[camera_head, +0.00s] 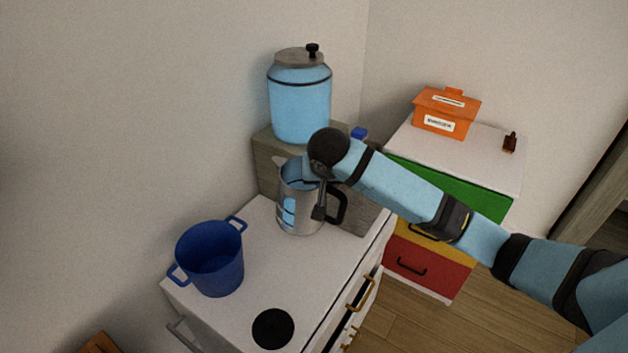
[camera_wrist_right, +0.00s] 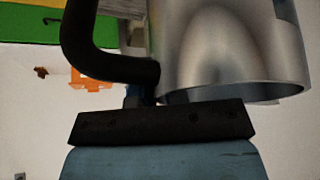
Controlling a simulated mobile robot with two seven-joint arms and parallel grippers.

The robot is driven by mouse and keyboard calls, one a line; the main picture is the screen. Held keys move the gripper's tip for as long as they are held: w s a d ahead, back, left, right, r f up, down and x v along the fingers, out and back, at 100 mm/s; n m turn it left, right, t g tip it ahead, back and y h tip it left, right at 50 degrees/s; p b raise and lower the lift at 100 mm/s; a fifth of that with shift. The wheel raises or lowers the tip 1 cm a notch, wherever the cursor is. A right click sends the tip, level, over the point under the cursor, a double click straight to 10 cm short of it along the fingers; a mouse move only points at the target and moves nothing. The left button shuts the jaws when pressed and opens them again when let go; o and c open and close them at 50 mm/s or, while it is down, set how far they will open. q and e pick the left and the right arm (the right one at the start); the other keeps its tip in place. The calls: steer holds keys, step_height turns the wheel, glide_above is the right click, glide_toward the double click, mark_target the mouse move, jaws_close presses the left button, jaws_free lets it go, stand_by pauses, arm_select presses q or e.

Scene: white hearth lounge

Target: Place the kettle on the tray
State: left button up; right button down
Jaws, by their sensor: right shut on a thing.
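The kettle (camera_head: 298,208) is a silver metal jug with a light blue window, an open top and a black handle on its right side. It stands or hovers just above the back of the white cabinet top; I cannot tell which. My right gripper (camera_head: 320,211) is shut on the kettle at its handle side, with my wrist above it. In the right wrist view the kettle (camera_wrist_right: 225,45) and its black handle are close against the gripper. A flat black disc (camera_head: 273,329) lies at the cabinet's front; I cannot tell whether it is the tray. My left gripper is out of view.
A blue two-handled pot (camera_head: 211,262) stands on the cabinet top (camera_head: 310,268), left of the kettle. Behind, a large blue jar (camera_head: 301,105) stands on a grey wooden block (camera_head: 264,158). An orange box (camera_head: 446,110) sits on the coloured drawer unit. White top is free between pot and disc.

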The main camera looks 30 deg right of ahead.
steer(key=s+a+f+n+y, duration=0.1)
steer(key=s+a+n, duration=0.4)
steer(key=s, duration=0.6)
steer(key=shift+s+a+f+t+y+p, duration=0.2)
steer(key=shift+s+t+y+p, duration=0.15)
steer(key=shift+y, duration=0.45)
